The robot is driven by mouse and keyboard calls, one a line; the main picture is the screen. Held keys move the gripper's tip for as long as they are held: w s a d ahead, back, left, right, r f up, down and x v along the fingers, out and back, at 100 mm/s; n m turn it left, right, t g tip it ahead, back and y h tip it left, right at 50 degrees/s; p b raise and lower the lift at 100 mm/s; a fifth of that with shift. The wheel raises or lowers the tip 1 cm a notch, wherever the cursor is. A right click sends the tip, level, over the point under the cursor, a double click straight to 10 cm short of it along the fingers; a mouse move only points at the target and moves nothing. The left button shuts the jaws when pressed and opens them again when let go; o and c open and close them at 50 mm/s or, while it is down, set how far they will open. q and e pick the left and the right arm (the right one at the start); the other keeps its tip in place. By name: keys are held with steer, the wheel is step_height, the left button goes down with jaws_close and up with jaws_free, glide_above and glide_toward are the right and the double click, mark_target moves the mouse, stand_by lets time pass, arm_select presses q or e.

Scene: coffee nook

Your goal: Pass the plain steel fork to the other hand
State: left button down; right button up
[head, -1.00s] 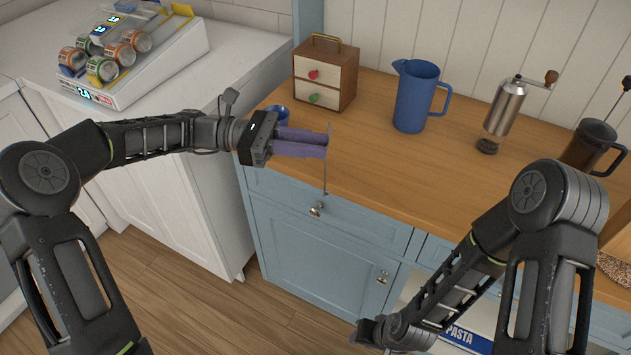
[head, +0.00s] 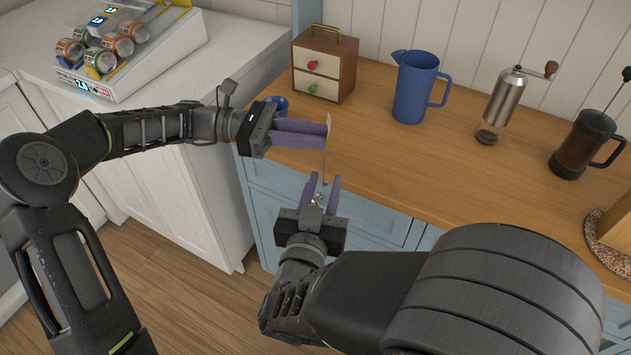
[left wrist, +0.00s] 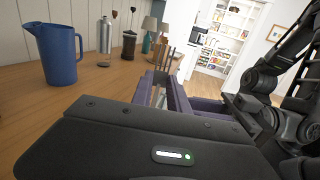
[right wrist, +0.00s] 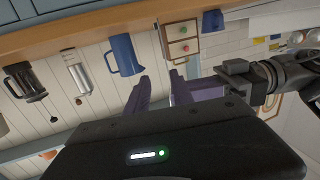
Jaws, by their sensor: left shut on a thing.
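The plain steel fork (head: 325,160) hangs roughly upright in front of the counter edge in the head view. My left gripper (head: 326,134) is shut on its upper part. The fork also shows between the purple fingers in the left wrist view (left wrist: 167,60). My right gripper (head: 322,183) is below the left one, its purple fingers pointing up and apart. The fork's lower end reaches the gap between these fingers in the head view; I cannot tell whether it touches them. In the right wrist view the right fingers (right wrist: 160,85) are spread.
On the wooden counter (head: 400,160) stand a small drawer box (head: 324,68), a blue pitcher (head: 413,88), a steel grinder (head: 503,100) and a French press (head: 583,145). A blue cup (head: 277,104) sits behind my left gripper. Free air lies before the blue cabinet.

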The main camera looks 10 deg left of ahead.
steer(key=shift+s+a+r+t, duration=0.15)
steer(key=shift+s+a+r, duration=0.2)
steer(key=shift+r, duration=0.25)
steer(key=shift+s+a+r+t, duration=0.15)
steer(key=shift+s+a+r, duration=0.15)
steer(key=shift+r, duration=0.25)
steer(key=w, duration=1.2)
steer(key=shift+d, duration=0.45)
steer(key=shift+c, duration=0.3)
jaws_close()
arm_select(q)
steer(key=c, duration=1.2)
jaws_free()
